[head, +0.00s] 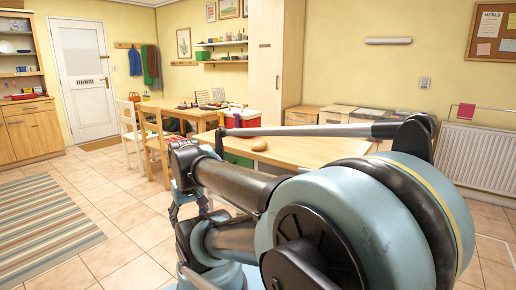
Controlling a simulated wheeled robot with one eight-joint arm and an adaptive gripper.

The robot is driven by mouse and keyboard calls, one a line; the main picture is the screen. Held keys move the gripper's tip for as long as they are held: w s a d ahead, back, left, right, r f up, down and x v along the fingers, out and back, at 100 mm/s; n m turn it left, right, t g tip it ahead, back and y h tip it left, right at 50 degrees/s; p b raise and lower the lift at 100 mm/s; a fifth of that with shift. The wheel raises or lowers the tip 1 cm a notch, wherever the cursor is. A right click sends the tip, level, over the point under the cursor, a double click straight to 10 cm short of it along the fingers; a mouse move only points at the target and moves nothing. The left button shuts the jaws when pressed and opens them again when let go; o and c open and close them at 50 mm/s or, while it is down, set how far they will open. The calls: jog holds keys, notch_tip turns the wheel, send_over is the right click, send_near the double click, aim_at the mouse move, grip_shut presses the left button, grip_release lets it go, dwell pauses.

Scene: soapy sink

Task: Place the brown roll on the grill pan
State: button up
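A small rounded brown roll (259,145) lies on the light wooden top of the near counter (303,151), towards its left part. No grill pan can be made out in the head view; my arm hides much of the counter's near side. My arm crosses the foreground, with its far end left of the counter and apart from the roll.
A red and white cool box (240,119) stands behind the roll. A wooden dining table (185,109) with chairs (133,135) stands further back. A striped rug (45,225) lies at the left. Tiled floor (120,215) is clear between rug and arm. A radiator (480,158) is at right.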

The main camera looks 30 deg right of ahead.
jog(key=w+d+r+m, duration=0.4)
jog(key=w+d+r, duration=0.4)
jog(key=r, duration=0.2)
jog(key=w+d+r+m, duration=0.4)
jog(key=w+d+r, duration=0.4)
jog(key=r, duration=0.3)
jog(key=w+d+r+m, duration=0.2)
jog(key=d+r, duration=0.1)
jog(key=d, duration=0.5)
jog(key=w+d+r+m, duration=0.2)
jog(key=d, duration=0.7)
jog(key=w+d+r+m, duration=0.1)
jog(key=d+r+m, duration=0.15)
jog(key=d, duration=0.55)
jog(key=shift+n+g+y, duration=0.3)
jog(key=shift+n+g, duration=0.05)
jog(key=shift+g, duration=0.05)
jog(key=f, duration=0.3)
jog(key=w+f, duration=0.1)
jog(key=f, duration=0.6)
jog(key=shift+w+a+f, duration=0.15)
jog(key=shift+w+f, duration=0.1)
jog(key=shift+w, duration=0.05)
jog(key=shift+w+a+f, duration=0.1)
jog(key=shift+f, duration=1.4)
jog(key=shift+w+a+f, duration=0.1)
jog(key=shift+f, duration=1.35)
jog(key=shift+d, duration=0.1)
jog(key=shift+c, duration=0.2)
jog(key=c, duration=1.2)
